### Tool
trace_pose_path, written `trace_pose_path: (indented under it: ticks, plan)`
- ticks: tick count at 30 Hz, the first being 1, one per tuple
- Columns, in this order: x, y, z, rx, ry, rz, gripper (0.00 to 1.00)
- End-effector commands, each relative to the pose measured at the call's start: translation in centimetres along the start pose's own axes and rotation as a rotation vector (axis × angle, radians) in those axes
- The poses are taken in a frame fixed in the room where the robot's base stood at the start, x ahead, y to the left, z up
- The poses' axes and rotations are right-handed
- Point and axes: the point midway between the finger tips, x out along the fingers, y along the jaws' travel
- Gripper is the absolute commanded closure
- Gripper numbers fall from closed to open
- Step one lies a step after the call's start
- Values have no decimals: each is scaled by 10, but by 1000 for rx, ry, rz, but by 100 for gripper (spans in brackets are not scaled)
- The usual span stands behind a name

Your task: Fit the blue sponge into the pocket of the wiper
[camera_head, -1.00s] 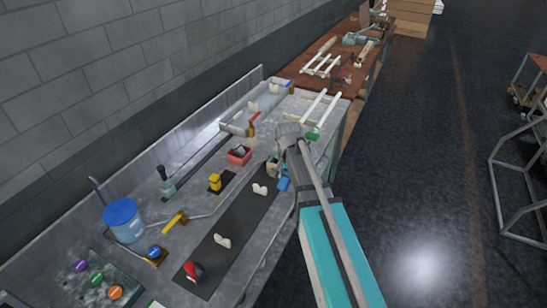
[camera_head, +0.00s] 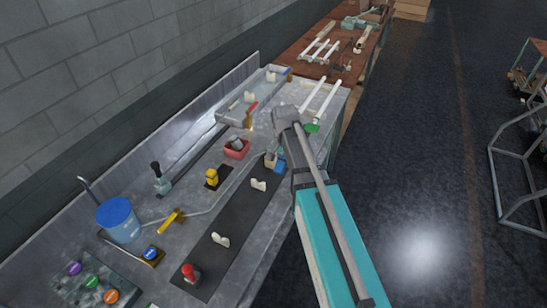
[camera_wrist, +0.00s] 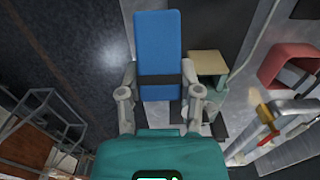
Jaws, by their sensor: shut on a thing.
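The blue sponge (camera_wrist: 157,40) is a flat blue slab with a dark band across it in the wrist view. My gripper (camera_wrist: 159,80) is shut on it, with one grey finger on each side. The sponge also shows in the head view (camera_head: 280,164), partly covered by my arm. A beige, box-like head (camera_wrist: 207,64) on a bent grey rod stands just right of the sponge in the wrist view; it appears to be the wiper. In the head view the head (camera_head: 270,161) is close to the sponge's left. I cannot tell if they touch, and its pocket is not clearly visible.
A red box (camera_head: 236,149) with grey contents stands beyond the beige head. A dark mat (camera_head: 232,230) holds white blocks and a red-topped item. White rods (camera_head: 318,104) lie past my arm.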

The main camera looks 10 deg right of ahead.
Motion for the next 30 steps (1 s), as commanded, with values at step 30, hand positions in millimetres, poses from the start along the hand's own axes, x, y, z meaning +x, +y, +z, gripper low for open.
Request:
trace_pose_path:
  ticks: [30]
  plan:
    - [-74,5,-3,2,0,0,93]
